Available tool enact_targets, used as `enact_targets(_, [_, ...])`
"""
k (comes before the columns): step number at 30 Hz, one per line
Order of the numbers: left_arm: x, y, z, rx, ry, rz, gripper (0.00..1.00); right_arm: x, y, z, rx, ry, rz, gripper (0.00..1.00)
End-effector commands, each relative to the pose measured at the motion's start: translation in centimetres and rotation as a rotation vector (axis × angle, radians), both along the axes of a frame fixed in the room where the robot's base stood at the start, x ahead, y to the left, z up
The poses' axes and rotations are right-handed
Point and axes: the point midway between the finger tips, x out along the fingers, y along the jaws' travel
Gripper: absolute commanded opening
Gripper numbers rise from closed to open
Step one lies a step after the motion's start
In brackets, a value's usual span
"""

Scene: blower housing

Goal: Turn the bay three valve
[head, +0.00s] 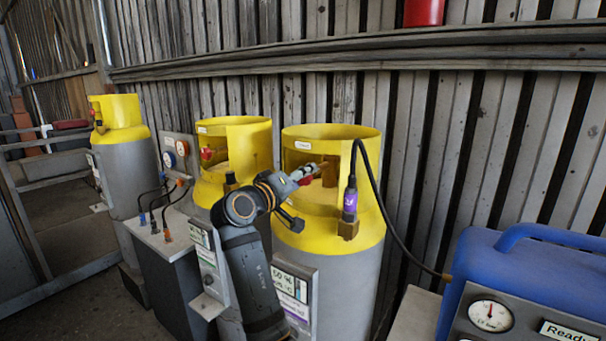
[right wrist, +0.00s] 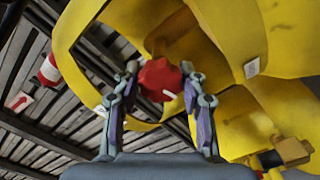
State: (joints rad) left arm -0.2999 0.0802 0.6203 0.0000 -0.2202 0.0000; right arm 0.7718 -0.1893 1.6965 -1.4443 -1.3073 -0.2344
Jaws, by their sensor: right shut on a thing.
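My right gripper (head: 318,170) reaches into the yellow collar (head: 355,135) of the nearest cylinder (head: 350,275), at the right of the row in the head view. In the right wrist view, the fingers of this gripper (right wrist: 160,82) are closed on opposite sides of a red valve knob (right wrist: 160,76). The knob has a white mark on its face. In the head view only a bit of red shows beside the fingers. The label on the collar is too small to read. My left gripper is not in view.
A black hose with a purple connector (head: 350,200) runs from this cylinder to a blue machine (head: 500,275) with a dial gauge (head: 490,314). Another yellow-topped cylinder (head: 235,130) stands just left, and one (head: 120,110) farther back. A gauge panel (head: 180,150) stands between them.

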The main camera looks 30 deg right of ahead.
Motion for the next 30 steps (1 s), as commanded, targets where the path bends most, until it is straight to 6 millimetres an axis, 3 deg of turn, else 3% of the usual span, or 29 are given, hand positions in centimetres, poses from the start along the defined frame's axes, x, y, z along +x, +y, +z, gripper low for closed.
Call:
enact_targets(18, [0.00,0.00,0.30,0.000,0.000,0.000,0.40,0.01,0.00,0.18,-0.018,0.035,0.001,0.10])
enact_targets(19, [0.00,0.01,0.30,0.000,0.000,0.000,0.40,0.01,0.00,0.18,-0.018,0.035,0.001,0.43])
enact_targets(21, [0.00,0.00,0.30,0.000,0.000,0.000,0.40,0.00,0.00,0.16,-0.018,0.035,0.001,0.53])
enact_targets(24, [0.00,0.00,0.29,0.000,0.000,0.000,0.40,0.00,0.00,0.12,-0.017,0.035,0.001,0.65])
enact_targets(30, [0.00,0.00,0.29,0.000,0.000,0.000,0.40,0.00,0.00,0.06,-0.016,0.035,0.000,0.65])
